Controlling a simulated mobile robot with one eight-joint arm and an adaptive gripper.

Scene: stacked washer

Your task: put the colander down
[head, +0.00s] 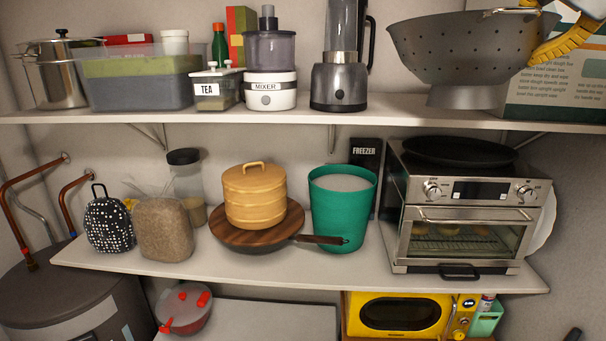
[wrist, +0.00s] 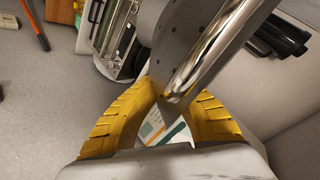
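The grey metal colander (head: 455,50) is on the right of the upper shelf in the head view, bowl upward and close to level. Its foot is at the shelf top; I cannot tell whether it bears its full weight there. My gripper (head: 530,32) is at its right side, one yellow finger against the outer wall and the other by the rim handle. In the wrist view the fingers of my gripper (wrist: 168,92) close in on the colander's edge, just below the shiny handle (wrist: 210,60). The exact contact is partly hidden.
The upper shelf (head: 300,116) holds a blender (head: 340,75) left of the colander and a printed box (head: 560,90) close behind its right side. A toaster oven (head: 465,215) with a dark pan on top stands below. Some bare shelf lies between blender and colander.

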